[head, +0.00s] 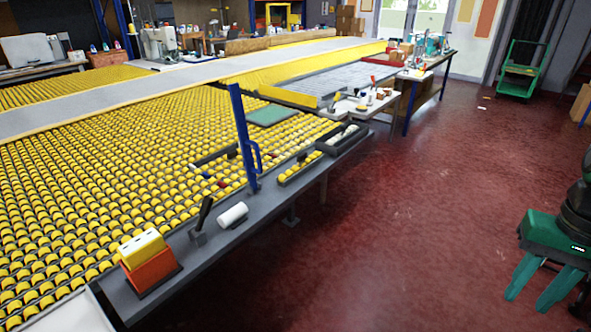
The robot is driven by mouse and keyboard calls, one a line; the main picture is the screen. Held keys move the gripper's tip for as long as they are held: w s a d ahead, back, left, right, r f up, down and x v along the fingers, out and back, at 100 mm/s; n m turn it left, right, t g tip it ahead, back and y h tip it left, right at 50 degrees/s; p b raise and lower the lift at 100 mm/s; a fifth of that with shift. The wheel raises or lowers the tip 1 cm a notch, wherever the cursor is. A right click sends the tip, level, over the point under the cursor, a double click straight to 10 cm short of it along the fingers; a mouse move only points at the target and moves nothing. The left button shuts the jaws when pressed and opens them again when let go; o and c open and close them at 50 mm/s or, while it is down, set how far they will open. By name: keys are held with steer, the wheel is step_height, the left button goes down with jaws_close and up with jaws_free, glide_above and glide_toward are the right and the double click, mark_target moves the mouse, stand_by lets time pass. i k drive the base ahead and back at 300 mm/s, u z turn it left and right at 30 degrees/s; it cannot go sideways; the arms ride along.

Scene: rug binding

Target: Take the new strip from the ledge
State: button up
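A grey ledge (170,270) runs along the front edge of the yellow roller table. No item on it is clearly recognisable as the new strip. A white roll (233,215) lies near the ledge's middle. A black tray (343,140) with pale pieces in it sits farther along, beside a tray of yellow pieces (300,168). My gripper (526,303) is at the right edge, over the red floor and well away from the ledge. Its two green fingers are spread apart with nothing between them. Part of my arm is cut off by the frame.
A blue post (243,135) with a handle rises from the ledge. An orange and yellow box (145,260) and a dark upright-handled tool (202,218) stand nearer. A cluttered side table (415,75) and a green cart (520,75) stand farther back.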

mark_target(305, 164)
steer(key=i, duration=1)
steer(key=z, duration=0.05)
